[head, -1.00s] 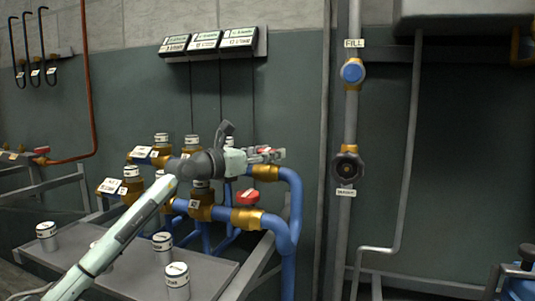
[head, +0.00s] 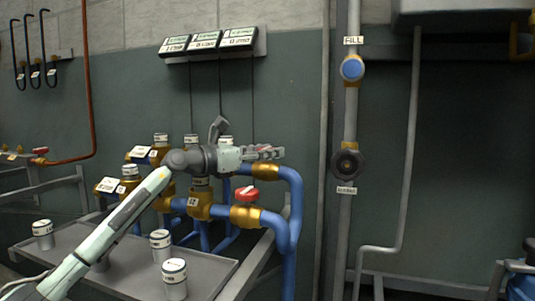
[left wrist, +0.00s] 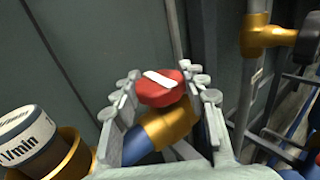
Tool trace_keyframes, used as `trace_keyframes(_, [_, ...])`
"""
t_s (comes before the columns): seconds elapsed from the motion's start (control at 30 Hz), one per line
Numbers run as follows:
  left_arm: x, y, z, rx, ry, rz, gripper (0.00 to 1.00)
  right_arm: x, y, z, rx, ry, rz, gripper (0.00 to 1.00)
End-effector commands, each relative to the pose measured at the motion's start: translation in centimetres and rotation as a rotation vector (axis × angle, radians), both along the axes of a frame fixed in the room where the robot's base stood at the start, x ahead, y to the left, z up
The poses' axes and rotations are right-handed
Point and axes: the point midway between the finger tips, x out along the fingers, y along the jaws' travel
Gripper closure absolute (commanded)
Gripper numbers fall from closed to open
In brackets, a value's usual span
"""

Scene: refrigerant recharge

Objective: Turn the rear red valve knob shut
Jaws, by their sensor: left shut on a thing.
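The rear red valve knob (left wrist: 160,88) has a white bar on top and sits on a brass valve body (left wrist: 172,124) on a blue pipe. In the left wrist view it lies between the two fingers of my left gripper (left wrist: 162,95), which is shut on it. In the head view my left gripper (head: 264,153) covers most of this knob, and only bits of red show among the fingers. The front red valve knob (head: 246,194), also with a white bar, sits lower and nearer on another brass valve, free of the gripper. My right gripper is not in view.
Several white-capped flow meters and brass fittings stand left of the valves. A grey tray (head: 213,266) holds white cups. Three displays (head: 205,42) hang on the wall. A vertical pipe with a blue knob (head: 352,68) and a black knob (head: 347,164) stands to the right.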

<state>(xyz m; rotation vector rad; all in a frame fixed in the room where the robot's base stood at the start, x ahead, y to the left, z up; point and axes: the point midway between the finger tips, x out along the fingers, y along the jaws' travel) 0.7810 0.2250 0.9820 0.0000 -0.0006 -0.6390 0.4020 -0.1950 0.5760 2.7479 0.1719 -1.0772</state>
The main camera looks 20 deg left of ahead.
Motion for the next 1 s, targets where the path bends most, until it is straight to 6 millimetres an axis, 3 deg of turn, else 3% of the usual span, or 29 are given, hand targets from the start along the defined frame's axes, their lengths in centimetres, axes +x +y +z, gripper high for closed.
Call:
trace_keyframes(0.1, [0.0,-0.1,-0.2,0.002,0.005,-0.002,0.87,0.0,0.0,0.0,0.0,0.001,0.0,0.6])
trace_keyframes(0.13, [0.0,-0.1,-0.2,0.002,0.005,-0.002,0.55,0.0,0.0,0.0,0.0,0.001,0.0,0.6])
trace_keyframes(0.3, [0.0,0.0,-0.1,0.001,0.003,-0.001,0.35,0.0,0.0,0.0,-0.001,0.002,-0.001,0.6])
trace_keyframes(0.67, [0.0,0.0,0.5,0.002,-0.001,0.0,0.35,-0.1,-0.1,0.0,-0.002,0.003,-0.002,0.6])
trace_keyframes(1.0, [0.0,0.0,6.6,0.001,-0.003,0.0,0.35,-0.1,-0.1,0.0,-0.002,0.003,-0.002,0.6])
